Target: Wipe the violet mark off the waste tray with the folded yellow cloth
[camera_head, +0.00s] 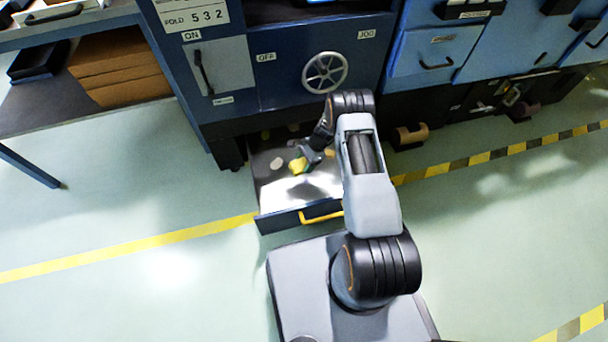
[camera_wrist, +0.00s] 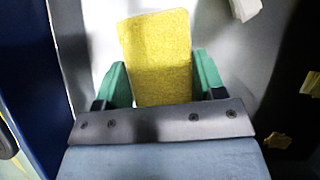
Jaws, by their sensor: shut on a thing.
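The waste tray (camera_head: 280,222) is a dark pulled-out drawer with a shiny metal floor and a yellow handle, low at the front of the blue machine. My gripper (camera_head: 305,163) is over the tray, shut on the folded yellow cloth (camera_head: 298,166). In the wrist view the cloth (camera_wrist: 157,50) stands out between the green fingers of my gripper (camera_wrist: 160,82), over the grey tray floor (camera_wrist: 220,40). I cannot tell whether the cloth touches the floor. I see no violet mark in either view; my arm and the cloth hide part of the tray.
Pale scraps lie in the tray, one left of the cloth (camera_head: 278,162); the wrist view shows a white scrap (camera_wrist: 245,8) and a tan scrap (camera_wrist: 277,141). The blue machine (camera_head: 285,95) overhangs the tray's back. Brown rolls (camera_head: 411,135) stand at right. Floor at left is clear.

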